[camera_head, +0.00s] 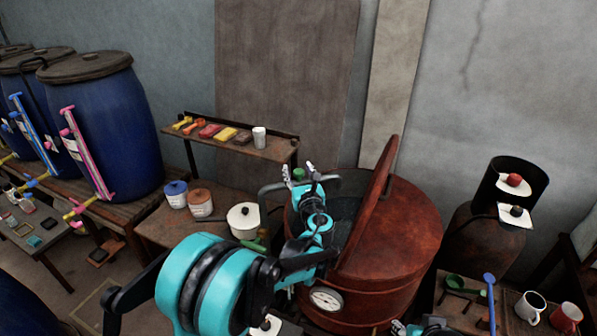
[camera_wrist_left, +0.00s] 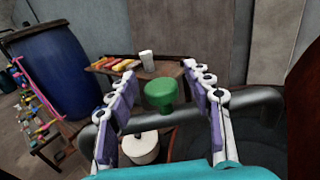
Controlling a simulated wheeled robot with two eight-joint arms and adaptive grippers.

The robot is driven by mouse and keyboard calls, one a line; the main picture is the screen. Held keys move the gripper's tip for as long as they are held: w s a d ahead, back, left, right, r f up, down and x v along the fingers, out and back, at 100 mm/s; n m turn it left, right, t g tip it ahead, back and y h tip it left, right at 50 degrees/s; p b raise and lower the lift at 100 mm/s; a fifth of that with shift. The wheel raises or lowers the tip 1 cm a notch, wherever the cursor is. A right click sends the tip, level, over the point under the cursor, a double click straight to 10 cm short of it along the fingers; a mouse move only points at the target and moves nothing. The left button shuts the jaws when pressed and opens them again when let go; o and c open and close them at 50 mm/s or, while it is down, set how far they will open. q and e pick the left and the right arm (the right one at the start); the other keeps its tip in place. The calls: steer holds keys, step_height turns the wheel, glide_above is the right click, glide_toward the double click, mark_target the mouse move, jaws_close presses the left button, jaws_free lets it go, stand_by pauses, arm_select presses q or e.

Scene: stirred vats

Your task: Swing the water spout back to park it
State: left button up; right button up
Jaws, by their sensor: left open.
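The water spout is a dark grey bent pipe (camera_head: 266,190) at the left rim of the rust-red vat (camera_head: 397,255). It crosses the left wrist view as a thick grey tube (camera_wrist_left: 262,97). A green knob (camera_head: 299,173) stands up from it and shows upright in the left wrist view (camera_wrist_left: 160,94). My left gripper (camera_head: 299,168) is open over the vat's mouth, with its fingers (camera_wrist_left: 161,74) on either side of the knob in the wrist picture. I see no clear finger contact. Part of my right gripper (camera_head: 400,328) shows at the bottom edge; its jaws are unclear.
The vat's lid (camera_head: 372,210) stands raised to the right of my left gripper. A white lidded pot (camera_head: 243,222) and two jars stand on the bench at left. A shelf (camera_head: 225,146) holds coloured items and a white cup. Blue barrels (camera_head: 105,130) stand far left.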

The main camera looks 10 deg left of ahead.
arm_select(q)
jaws_close()
steer(key=shift+w, duration=0.1)
